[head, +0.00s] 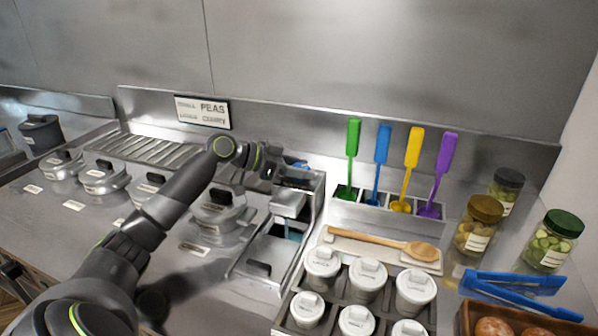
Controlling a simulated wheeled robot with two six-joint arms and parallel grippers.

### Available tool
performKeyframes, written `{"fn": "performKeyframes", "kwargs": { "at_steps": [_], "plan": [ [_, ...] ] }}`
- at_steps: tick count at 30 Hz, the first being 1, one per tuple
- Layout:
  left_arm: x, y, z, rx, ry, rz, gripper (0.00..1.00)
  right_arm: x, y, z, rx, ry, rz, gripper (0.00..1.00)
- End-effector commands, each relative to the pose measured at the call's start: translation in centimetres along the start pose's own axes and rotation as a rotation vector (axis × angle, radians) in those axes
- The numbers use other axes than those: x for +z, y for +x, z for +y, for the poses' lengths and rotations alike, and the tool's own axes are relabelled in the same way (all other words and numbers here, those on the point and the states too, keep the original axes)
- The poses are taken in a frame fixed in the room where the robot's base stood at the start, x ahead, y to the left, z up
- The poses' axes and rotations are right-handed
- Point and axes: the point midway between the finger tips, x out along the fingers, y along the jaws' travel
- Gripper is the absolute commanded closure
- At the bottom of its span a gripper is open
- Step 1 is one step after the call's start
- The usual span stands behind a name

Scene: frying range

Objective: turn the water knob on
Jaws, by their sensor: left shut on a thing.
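My left arm reaches in from the lower left. Its gripper (283,174) is at the back of the steel water well, beside the steel spout housing (289,203). The jaws are shut on a small part there, which I take to be the water knob; a bit of blue (298,164) shows just behind the fingers. The gripper hides most of the knob, so its angle cannot be seen. The narrow well (262,250) below has a dark handle at its front and a little blue inside. My right gripper is not in view.
Lidded steel pots (219,212) line the counter to the left. To the right are colored spatulas (413,150) in a holder, a wooden spoon (375,240), several white lidded cups (367,280), jars (480,222) and blue tongs (515,283). A steel wall closes off the back.

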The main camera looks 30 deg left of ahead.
Motion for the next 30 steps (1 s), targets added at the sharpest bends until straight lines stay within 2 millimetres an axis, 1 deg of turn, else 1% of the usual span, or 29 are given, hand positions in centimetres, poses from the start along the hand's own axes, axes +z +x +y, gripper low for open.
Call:
{"fn": "performKeyframes", "kwargs": {
  "at_steps": [1, 9, 10, 14, 15, 24, 26, 29, 30],
  "plan": [
    [0.3, 0.1, 0.1, 0.006, -0.003, -0.005, 0.82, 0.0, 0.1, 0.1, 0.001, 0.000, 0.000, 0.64],
    [0.3, 0.1, 0.1, 0.006, -0.003, -0.006, 0.82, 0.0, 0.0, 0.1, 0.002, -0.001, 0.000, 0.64],
    [0.3, 0.1, 0.1, 0.006, -0.003, -0.006, 0.57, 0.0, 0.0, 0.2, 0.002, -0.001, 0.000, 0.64],
    [0.3, 0.1, 0.1, 0.005, -0.003, -0.004, 0.40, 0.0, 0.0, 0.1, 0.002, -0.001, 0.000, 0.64],
    [0.2, 0.1, 0.1, 0.004, -0.002, -0.004, 0.38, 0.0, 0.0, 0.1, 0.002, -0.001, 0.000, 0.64],
    [-0.1, -0.1, 0.1, 0.002, 0.001, -0.002, 0.38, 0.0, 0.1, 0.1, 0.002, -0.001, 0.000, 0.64],
    [-0.6, -0.2, 0.0, 0.001, 0.002, -0.001, 0.38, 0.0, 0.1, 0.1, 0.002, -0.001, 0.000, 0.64],
    [-2.0, -0.8, 0.1, 0.001, 0.005, -0.002, 0.38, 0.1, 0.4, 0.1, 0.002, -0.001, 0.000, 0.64],
    [-2.7, -1.1, 0.1, 0.001, 0.006, -0.001, 0.38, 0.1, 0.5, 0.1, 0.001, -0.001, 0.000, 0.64]
  ]
}}
